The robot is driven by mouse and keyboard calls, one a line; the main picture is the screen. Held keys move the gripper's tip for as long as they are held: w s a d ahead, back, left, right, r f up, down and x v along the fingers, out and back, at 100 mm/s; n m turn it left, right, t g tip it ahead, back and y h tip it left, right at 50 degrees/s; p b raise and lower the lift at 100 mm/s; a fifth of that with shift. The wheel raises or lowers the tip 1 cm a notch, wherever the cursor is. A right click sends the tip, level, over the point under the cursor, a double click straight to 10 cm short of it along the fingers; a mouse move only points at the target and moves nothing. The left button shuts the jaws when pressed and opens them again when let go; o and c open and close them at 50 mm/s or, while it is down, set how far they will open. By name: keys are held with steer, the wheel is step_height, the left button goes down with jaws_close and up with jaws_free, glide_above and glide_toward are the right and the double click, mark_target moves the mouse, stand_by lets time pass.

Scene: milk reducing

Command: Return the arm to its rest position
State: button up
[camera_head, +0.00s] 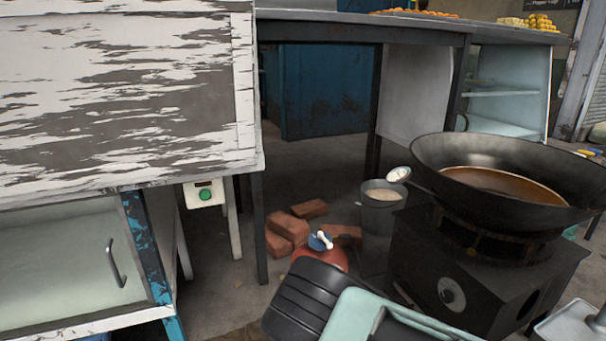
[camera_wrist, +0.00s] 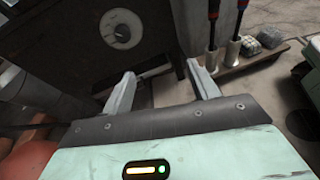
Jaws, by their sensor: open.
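My gripper (camera_wrist: 161,76) shows in the wrist view with its two grey fingers apart and nothing between them. It is in front of the dark stove (camera_wrist: 75,45), whose round knob (camera_wrist: 121,30) is just above and left of the fingers. In the head view, black and mint-green parts of my arm fill the bottom middle, and the fingers are not visible there. The same stove (camera_head: 415,262) stands to the right of my arm and carries a large black wok (camera_head: 470,158) with brown liquid in it.
A red gas bottle (camera_head: 335,258) with a blue valve is close behind my arm. Beyond it are loose bricks (camera_head: 288,228) and a metal bucket (camera_head: 380,215). A worn white cabinet (camera_head: 125,90) stands on the left. Two upright handled tools (camera_wrist: 212,58) stand beyond the fingers.

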steer(key=s+a+r+m+g+y, duration=0.3)
steer(key=s+a+r+m+y, duration=0.15)
steer(key=s+a+r, duration=0.35)
steer(key=s+a+r+m+g+y, duration=0.2)
steer(key=s+a+r+m+y, duration=0.3)
steer(key=r, duration=0.4)
steer(key=s+d+r+m+t+y, duration=0.1)
steer(key=s+r+m+t+y, duration=0.3)
steer(key=s+r, duration=1.05)
step_height(320, 180, up, 37)
steer(key=n+g+y+p, duration=0.1)
steer(key=n+p, duration=0.1)
steer(key=p, duration=3.5)
steer(key=shift+s+r+g+p, duration=0.15)
steer(key=shift+s+g+p, duration=0.15)
steer(key=shift+p, duration=0.1)
